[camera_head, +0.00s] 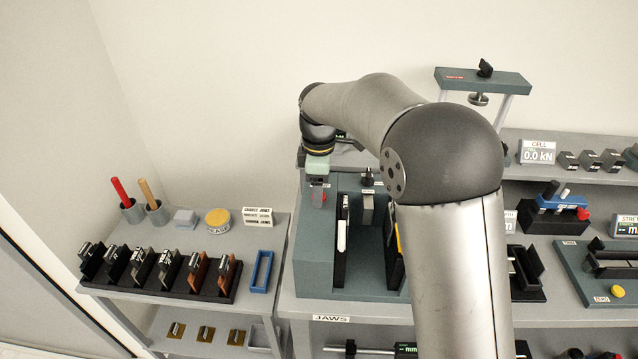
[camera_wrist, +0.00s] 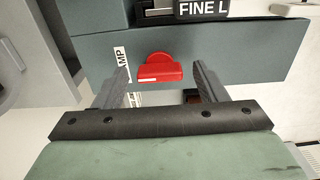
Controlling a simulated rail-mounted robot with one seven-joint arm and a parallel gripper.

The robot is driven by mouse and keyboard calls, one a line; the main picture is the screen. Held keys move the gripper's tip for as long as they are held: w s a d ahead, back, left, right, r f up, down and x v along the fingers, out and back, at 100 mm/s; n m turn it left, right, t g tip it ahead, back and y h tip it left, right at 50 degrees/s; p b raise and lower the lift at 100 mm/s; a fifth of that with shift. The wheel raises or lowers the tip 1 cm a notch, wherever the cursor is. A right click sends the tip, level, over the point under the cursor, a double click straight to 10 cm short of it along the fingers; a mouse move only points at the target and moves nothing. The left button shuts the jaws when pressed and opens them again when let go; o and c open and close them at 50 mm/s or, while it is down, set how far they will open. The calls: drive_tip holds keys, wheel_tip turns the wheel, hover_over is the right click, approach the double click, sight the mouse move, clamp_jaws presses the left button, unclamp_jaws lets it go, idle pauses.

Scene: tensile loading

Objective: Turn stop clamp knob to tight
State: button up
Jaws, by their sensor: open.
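The stop clamp knob (camera_wrist: 160,68) is a red, wing-shaped knob on a grey-green block face in the wrist view, beside a white label partly reading "MP". A small red patch of it (camera_head: 323,198) shows below my gripper in the head view. My gripper (camera_wrist: 161,76) is open, with one finger to the left and one to the right of the knob. A gap shows between the knob and each finger, and I cannot tell the depth between them. In the head view my gripper (camera_head: 318,186) points down at the left end of the grey-green fixture (camera_head: 313,255).
The fixture holds upright dark plates (camera_head: 341,255) right of my gripper. A left shelf carries a rack of jaws (camera_head: 165,275), a blue tray (camera_head: 261,271) and cups with red and tan handles (camera_head: 131,211).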

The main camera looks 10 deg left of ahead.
drive_tip(key=c, duration=1)
drive_tip(key=shift+m, duration=0.3)
drive_tip(key=m, duration=1.3)
drive_tip(key=shift+b, duration=0.35)
drive_tip(key=shift+r+m, duration=0.1)
drive_tip(key=shift+m, duration=2.1)
drive_tip(key=shift+w, duration=0.1)
